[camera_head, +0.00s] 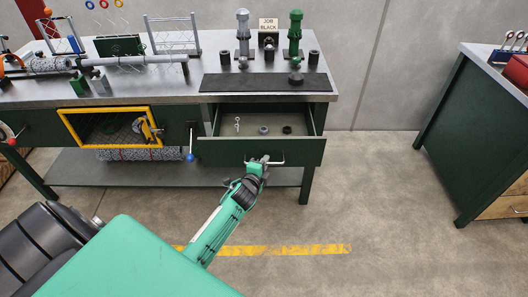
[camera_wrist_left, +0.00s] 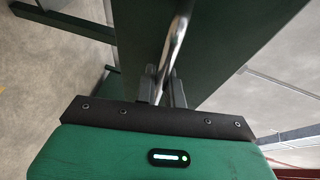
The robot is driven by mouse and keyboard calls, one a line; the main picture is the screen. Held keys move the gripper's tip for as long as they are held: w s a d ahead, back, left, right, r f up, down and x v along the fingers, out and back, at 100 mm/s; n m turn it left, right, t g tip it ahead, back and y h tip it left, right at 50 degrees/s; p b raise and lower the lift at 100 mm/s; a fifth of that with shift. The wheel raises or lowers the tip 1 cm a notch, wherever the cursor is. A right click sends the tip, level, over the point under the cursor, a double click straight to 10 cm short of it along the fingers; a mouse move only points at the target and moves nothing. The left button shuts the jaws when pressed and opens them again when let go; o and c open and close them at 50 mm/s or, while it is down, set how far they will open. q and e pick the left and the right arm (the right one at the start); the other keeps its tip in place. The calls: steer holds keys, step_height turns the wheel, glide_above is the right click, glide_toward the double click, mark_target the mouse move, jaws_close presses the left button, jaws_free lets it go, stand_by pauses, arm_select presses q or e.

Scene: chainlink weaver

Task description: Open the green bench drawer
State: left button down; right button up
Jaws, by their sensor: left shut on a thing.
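The green bench drawer (camera_head: 220,152) is pulled out from the right part of the bench (camera_head: 180,75). Its inside shows, with a small hook-like piece (camera_head: 237,124) and two small dark round pieces (camera_head: 264,129) lying in it. My left gripper (camera_head: 259,163) is shut on the metal bar handle (camera_head: 279,163) at the drawer front. In the left wrist view the handle (camera_wrist_left: 178,38) runs between the fingers (camera_wrist_left: 163,88), and the green drawer front (camera_wrist_left: 215,45) is close by. My right gripper is not in view.
A yellow-framed opening (camera_head: 64,118) and a blue-knobbed lever (camera_head: 190,157) are left of the drawer. Grey and green hand presses (camera_head: 295,35) stand on the bench top. Another green bench (camera_head: 445,130) is at the right, with clear floor (camera_head: 370,190) between.

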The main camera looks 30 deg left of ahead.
arm_select(q)
steer(key=shift+s+d+p, duration=0.1)
steer(key=shift+s+d, duration=0.3)
steer(key=shift+s, duration=0.25)
steer(key=shift+s+d+p, duration=0.1)
steer(key=shift+s+d, duration=0.25)
steer(key=shift+s, duration=0.3)
steer(key=shift+s+d+p, duration=0.1)
steer(key=shift+s+d, duration=0.3)
steer(key=shift+s, duration=0.25)
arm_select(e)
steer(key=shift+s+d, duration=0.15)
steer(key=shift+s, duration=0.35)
arm_select(q)
steer(key=c, duration=1.5)
jaws_free()
steer(key=v, duration=1.3)
steer(key=shift+s+b, duration=0.4)
steer(key=shift+b, duration=0.05)
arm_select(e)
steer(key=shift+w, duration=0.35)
